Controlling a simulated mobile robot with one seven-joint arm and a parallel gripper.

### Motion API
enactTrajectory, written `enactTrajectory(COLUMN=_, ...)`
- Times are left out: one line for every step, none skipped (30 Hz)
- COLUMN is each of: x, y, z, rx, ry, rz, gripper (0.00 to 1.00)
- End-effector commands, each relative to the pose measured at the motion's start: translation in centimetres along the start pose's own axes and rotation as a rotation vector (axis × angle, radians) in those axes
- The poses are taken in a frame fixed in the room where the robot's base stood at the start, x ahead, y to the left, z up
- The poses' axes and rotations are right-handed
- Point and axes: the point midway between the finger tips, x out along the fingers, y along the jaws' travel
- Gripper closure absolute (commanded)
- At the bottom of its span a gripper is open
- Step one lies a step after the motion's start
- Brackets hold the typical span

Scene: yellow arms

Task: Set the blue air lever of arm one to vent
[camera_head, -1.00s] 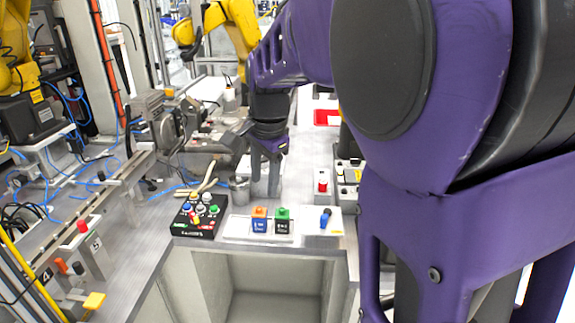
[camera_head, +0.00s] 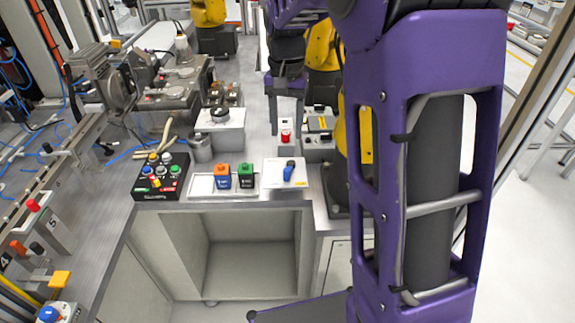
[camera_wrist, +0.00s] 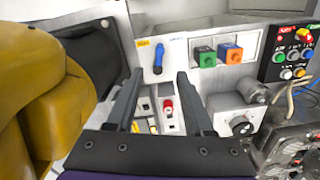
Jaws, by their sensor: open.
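The blue air lever (camera_head: 289,169) sits on a white plate (camera_head: 277,181) at the bench's front edge, right of the orange and green blocks. In the wrist view the lever (camera_wrist: 158,57) stands upright in the picture beside a yellow label. My gripper (camera_head: 287,118) is open and empty, pointing down behind the lever in the head view. In the wrist view its two fingertips (camera_wrist: 161,74) lie either side of the lever's line, with the lever beyond them and apart. I cannot read which arm or setting the lever's plate names.
The orange block (camera_head: 222,176) and green block (camera_head: 246,176) stand left of the lever. A black button panel (camera_head: 160,177) is further left. A red button (camera_head: 285,135) on a white box stands behind the lever. A yellow arm (camera_wrist: 40,80) is close at left in the wrist view.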

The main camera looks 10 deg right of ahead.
Motion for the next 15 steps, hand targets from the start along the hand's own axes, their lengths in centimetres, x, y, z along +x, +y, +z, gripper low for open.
enactTrajectory(x=1.3, y=0.1, z=0.1, rx=0.0, ry=-0.004, rz=0.002, gripper=0.47)
enactTrajectory(x=2.0, y=0.0, z=0.1, rx=0.0, ry=-0.004, rz=0.002, gripper=0.47)
enactTrajectory(x=3.0, y=0.1, z=0.1, rx=0.0, ry=-0.004, rz=0.002, gripper=0.47)
enactTrajectory(x=3.6, y=0.1, z=0.1, rx=0.001, ry=-0.005, rz=0.002, gripper=0.47)
enactTrajectory(x=4.3, y=0.1, z=0.1, rx=0.001, ry=-0.004, rz=0.002, gripper=0.47)
enactTrajectory(x=5.2, y=0.1, z=0.1, rx=0.001, ry=-0.004, rz=0.002, gripper=0.47)
enactTrajectory(x=5.8, y=0.1, z=0.1, rx=0.001, ry=-0.004, rz=0.002, gripper=0.47)
enactTrajectory(x=6.5, y=0.1, z=0.1, rx=0.001, ry=-0.004, rz=0.002, gripper=0.47)
enactTrajectory(x=7.3, y=0.1, z=0.1, rx=0.001, ry=-0.004, rz=0.002, gripper=0.47)
enactTrajectory(x=7.8, y=0.0, z=0.1, rx=0.001, ry=-0.003, rz=0.002, gripper=0.47)
enactTrajectory(x=8.4, y=0.0, z=0.1, rx=0.001, ry=-0.004, rz=0.002, gripper=0.47)
enactTrajectory(x=9.1, y=0.0, z=0.1, rx=0.002, ry=-0.003, rz=0.001, gripper=0.47)
enactTrajectory(x=9.6, y=0.0, z=0.1, rx=0.002, ry=-0.003, rz=0.001, gripper=0.47)
enactTrajectory(x=10.0, y=0.0, z=0.1, rx=0.002, ry=-0.003, rz=0.001, gripper=0.47)
enactTrajectory(x=10.5, y=0.0, z=0.1, rx=0.002, ry=-0.002, rz=0.001, gripper=0.47)
